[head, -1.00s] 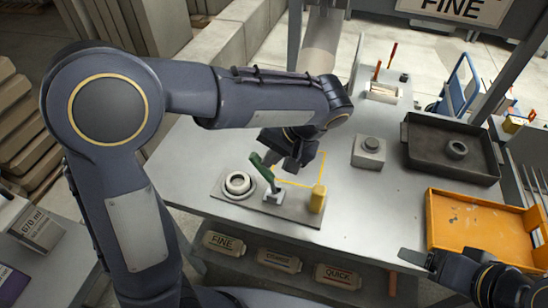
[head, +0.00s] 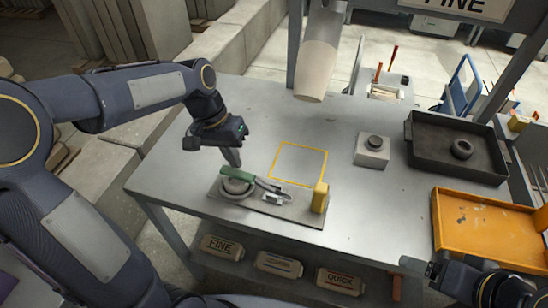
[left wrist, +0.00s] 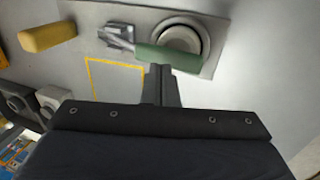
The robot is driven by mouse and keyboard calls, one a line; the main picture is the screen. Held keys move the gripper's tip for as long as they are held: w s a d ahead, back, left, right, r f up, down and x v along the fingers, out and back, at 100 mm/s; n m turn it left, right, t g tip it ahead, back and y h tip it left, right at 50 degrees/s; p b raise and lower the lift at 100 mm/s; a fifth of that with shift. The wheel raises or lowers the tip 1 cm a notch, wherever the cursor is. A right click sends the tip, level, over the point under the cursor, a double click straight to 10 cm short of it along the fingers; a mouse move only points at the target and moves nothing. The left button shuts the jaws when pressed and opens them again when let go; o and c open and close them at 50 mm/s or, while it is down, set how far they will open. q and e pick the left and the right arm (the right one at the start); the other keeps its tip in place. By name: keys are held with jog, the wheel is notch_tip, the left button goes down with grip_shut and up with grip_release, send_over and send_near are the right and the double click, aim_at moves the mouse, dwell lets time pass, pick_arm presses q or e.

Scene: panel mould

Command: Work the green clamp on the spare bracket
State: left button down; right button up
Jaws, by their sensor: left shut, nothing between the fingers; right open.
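The green clamp handle (head: 238,175) lies low over the round ring (head: 236,188) on the grey bracket plate (head: 300,212). Its metal arm runs right to the small clamp base (head: 272,198). In the left wrist view the green handle (left wrist: 168,57) crosses the ring's edge, just beyond my fingertips. My left gripper (head: 234,162) is shut and empty, pointing down at the handle from behind; I cannot tell whether it touches. My right gripper (head: 414,265) is open at the lower right, away from the bracket.
A yellow block (head: 320,197) stands at the plate's right end. A yellow outlined square (head: 300,163) on the table is empty. To the right are a grey block with a knob (head: 372,151), a dark tray (head: 455,175) and an orange tray (head: 485,235). A pale cylinder (head: 316,60) hangs above the back.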

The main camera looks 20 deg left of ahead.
aim_at(231, 170)
pick_arm(q)
jog(key=shift+a+f+h+b, duration=0.35)
jog(key=shift+a+f+h, duration=0.2)
jog(key=shift+f+h, duration=0.2)
jog(key=shift+a+f+b, duration=0.35)
jog(key=shift+a+f, duration=0.05)
jog(key=shift+f, duration=0.2)
notch_tip(231, 170, up, 5)
jog(key=p, duration=0.4)
jog(key=shift+w+f, duration=0.1)
jog(key=a+v, duration=0.1)
jog(key=v, duration=0.8)
jog(key=shift+b, duration=0.3)
jog(key=shift+a+f, duration=0.1)
jog(key=shift+f, duration=0.05)
